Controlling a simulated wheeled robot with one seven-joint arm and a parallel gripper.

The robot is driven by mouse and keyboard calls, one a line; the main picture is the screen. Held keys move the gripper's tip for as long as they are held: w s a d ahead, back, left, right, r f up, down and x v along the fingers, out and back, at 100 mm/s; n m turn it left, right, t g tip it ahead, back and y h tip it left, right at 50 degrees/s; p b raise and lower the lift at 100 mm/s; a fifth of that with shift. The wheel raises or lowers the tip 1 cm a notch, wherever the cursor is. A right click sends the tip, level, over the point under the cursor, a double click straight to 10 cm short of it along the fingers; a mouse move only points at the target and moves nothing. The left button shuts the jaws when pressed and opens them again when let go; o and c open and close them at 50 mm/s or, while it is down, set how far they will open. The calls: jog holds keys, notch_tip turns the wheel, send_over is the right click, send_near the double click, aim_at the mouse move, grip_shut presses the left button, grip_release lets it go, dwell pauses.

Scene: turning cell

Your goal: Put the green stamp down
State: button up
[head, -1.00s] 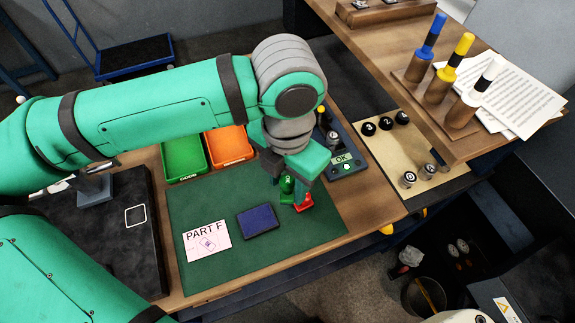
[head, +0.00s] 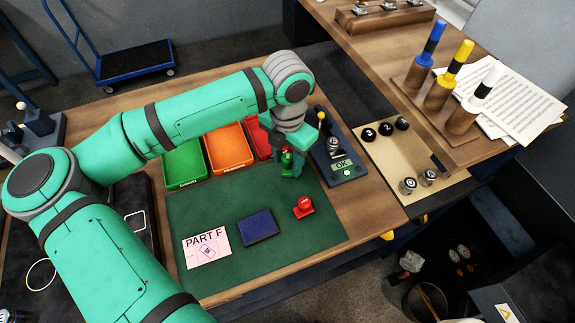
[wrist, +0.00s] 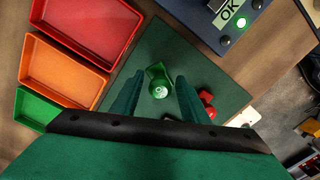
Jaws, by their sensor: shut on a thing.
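The green stamp (head: 287,156) is between the fingers of my gripper (head: 291,166), near the back right of the green mat (head: 190,217). In the wrist view the round top of the green stamp (wrist: 159,88) shows between the two fingers (wrist: 158,98), with a square green base beyond it. My gripper is shut on the stamp. Whether the stamp's base touches the mat cannot be told. The red stamp (head: 304,207) stands on the mat in front of my gripper; it also shows right of the fingers in the wrist view (wrist: 207,101).
Green (head: 184,166), orange (head: 229,150) and red (head: 258,139) trays line the mat's back edge. A dark device with a lit OK display (head: 342,163) stands to the right. A blue ink pad (head: 258,226) and a PART F card (head: 206,249) lie on the mat.

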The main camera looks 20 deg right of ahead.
aim_at(288, 167)
jog(key=shift+f, duration=1.45)
jog(key=shift+c, duration=0.2)
jog(key=shift+f, duration=0.15)
jog(key=o, duration=0.9)
notch_tip(288, 167, up, 12)
jog(key=shift+s+r, duration=0.1)
jog(key=shift+r, duration=0.05)
